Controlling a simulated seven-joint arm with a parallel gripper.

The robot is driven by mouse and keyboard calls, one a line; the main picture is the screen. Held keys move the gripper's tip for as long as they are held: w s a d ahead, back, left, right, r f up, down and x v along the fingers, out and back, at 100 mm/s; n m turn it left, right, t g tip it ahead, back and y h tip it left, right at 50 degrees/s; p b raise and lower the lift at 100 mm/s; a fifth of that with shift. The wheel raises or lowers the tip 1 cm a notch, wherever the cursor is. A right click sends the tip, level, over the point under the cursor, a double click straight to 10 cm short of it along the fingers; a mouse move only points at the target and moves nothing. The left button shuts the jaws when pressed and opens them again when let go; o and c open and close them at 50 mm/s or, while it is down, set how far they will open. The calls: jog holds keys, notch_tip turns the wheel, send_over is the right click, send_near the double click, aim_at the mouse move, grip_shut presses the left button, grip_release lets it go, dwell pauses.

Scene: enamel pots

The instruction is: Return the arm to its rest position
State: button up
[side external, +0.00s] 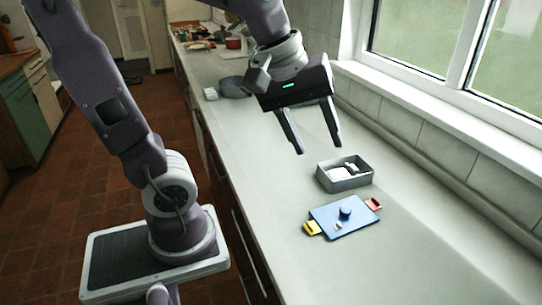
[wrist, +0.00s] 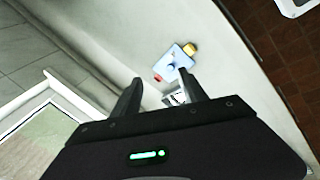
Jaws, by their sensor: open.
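My gripper (side external: 317,146) is open and empty, with its two dark fingers apart and pointing down above the counter. In the wrist view its fingertips (wrist: 159,77) also stand apart with nothing between them. Below it is a small grey tray (side external: 345,184) with white items in it. The tray is partly hidden by a finger in the wrist view. The board also shows in the wrist view (wrist: 172,62), apart from the fingers.
The pale counter (side external: 420,260) runs along the window wall and is clear around the tray and board. A grey rounded object (side external: 234,87) and several items, one of them red (side external: 233,43), stand farther back. The window sill (side external: 440,110) borders the right side.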

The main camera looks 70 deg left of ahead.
jog(key=s+d+f+m+t+y, duration=0.1)
jog(key=s+m, duration=0.9)
jog(key=m, duration=0.1)
jog(key=shift+d+f, duration=0.15)
jog(key=shift+d, duration=0.2)
jog(key=shift+o, duration=0.4)
